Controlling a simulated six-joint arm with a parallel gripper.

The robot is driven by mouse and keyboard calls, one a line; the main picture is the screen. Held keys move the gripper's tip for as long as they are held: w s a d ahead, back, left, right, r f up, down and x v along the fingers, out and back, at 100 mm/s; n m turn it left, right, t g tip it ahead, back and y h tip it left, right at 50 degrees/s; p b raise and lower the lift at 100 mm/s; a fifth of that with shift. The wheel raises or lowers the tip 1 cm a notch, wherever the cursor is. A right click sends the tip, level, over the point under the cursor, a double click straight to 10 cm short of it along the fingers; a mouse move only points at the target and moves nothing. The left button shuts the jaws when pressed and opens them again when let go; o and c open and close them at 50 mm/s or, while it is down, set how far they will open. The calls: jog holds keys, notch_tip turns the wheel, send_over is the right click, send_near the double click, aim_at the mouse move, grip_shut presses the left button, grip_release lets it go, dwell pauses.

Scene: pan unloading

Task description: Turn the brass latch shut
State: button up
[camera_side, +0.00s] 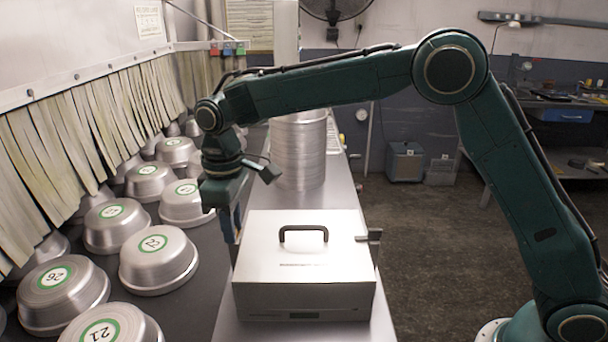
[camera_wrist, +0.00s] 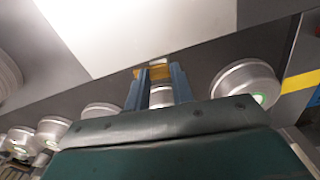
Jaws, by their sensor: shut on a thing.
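The silver metal box (camera_side: 300,288) with a black handle on its lid stands on the steel counter. The lid lies down flat. My gripper (camera_side: 234,226) points down at the box's left side. In the wrist view my gripper (camera_wrist: 158,72) has its two blue fingers on either side of the brass latch (camera_wrist: 153,74), shut on it. The latch sits at the edge of the pale box surface (camera_wrist: 140,20). The fingers hide part of it, and I cannot tell its turn angle. In the side view the latch is too small and covered to make out.
Upturned round pans with green number labels (camera_side: 158,262) fill the dark belt on the left, close to my gripper. A tall stack of pans (camera_side: 298,150) stands behind the box. A dark bracket (camera_side: 372,237) sticks out on the box's right side. Strip curtains hang at far left.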

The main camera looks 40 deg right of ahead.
jog(key=m, duration=0.3)
jog(key=shift+m, duration=0.4)
jog(key=m, duration=0.4)
jog(key=shift+m, duration=0.3)
jog(key=m, duration=0.4)
jog(key=shift+m, duration=0.3)
jog(key=m, duration=0.3)
jog(key=shift+m, duration=0.4)
jog(key=o, duration=1)
jog(key=shift+r, duration=0.2)
